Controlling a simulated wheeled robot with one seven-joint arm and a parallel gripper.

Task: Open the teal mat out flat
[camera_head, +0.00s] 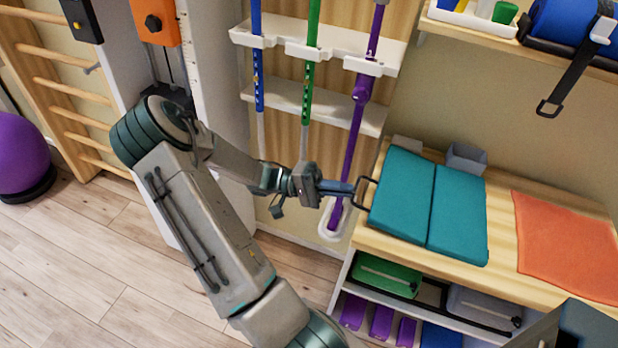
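The teal mat (458,215) lies on the wooden bench top as two panels side by side, with a dark seam between them. Both panels look flat, the left one (402,200) nearer my arm. A dark loop handle (361,196) sticks out from the mat's left edge, beyond the bench edge. My gripper (347,188) reaches in from the left, its blue-grey fingers level with the mat and their tips at the handle. The fingers show edge-on as one bar, so I cannot tell whether they grip the handle.
An orange cloth (565,247) lies on the bench top (500,233) right of the mat. A small grey bin (467,158) stands behind the mat. Green, blue and purple poles (357,120) stand in a rack behind my gripper. Bins (388,275) fill the shelf below. Open floor lies left.

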